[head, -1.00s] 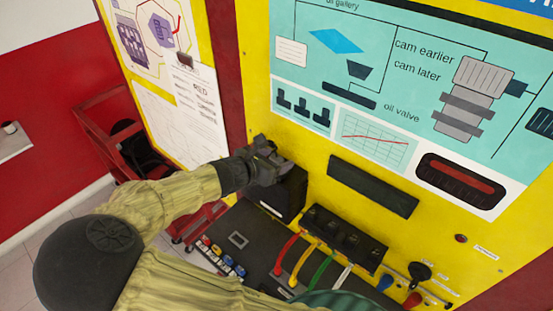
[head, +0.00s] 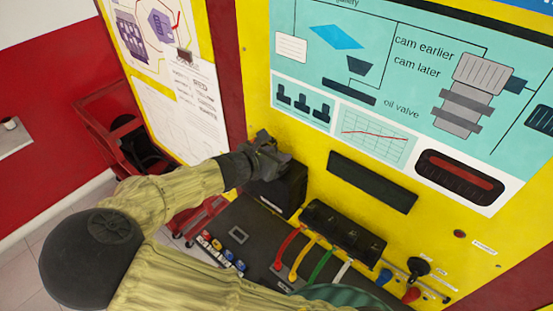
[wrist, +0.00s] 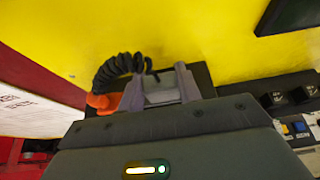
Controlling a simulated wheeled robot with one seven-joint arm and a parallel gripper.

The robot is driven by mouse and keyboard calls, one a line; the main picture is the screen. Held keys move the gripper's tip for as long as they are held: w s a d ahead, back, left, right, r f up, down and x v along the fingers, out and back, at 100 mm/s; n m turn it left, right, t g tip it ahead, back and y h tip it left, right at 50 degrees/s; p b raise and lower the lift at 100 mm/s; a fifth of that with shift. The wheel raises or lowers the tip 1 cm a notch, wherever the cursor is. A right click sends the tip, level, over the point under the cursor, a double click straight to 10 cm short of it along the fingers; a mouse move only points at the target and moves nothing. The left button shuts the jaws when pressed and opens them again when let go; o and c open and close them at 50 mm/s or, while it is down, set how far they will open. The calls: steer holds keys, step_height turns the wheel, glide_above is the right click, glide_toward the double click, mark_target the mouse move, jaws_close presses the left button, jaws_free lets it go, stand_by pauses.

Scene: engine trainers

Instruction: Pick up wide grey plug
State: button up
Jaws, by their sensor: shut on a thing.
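The wide grey plug (wrist: 161,92) shows in the wrist view as a light grey block between my two fingers. My gripper (wrist: 160,85) is shut on it, one finger on each side. In the head view my gripper (head: 270,158) is at the top of a black box (head: 283,191) against the yellow panel, and it hides the plug there. The box top also shows behind the fingers in the wrist view. I cannot tell whether the plug still touches the box.
A coiled black cable (wrist: 118,68) and an orange part (wrist: 102,103) are close to the left finger. A black socket block (head: 343,231) with red, yellow, green and white leads stands to the right. A red cart (head: 104,119) stands at the left.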

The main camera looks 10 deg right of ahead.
mark_target(277, 153)
steer(key=shift+r, duration=0.2)
steer(key=shift+r+b, duration=1.65)
steer(key=shift+r, duration=3.2)
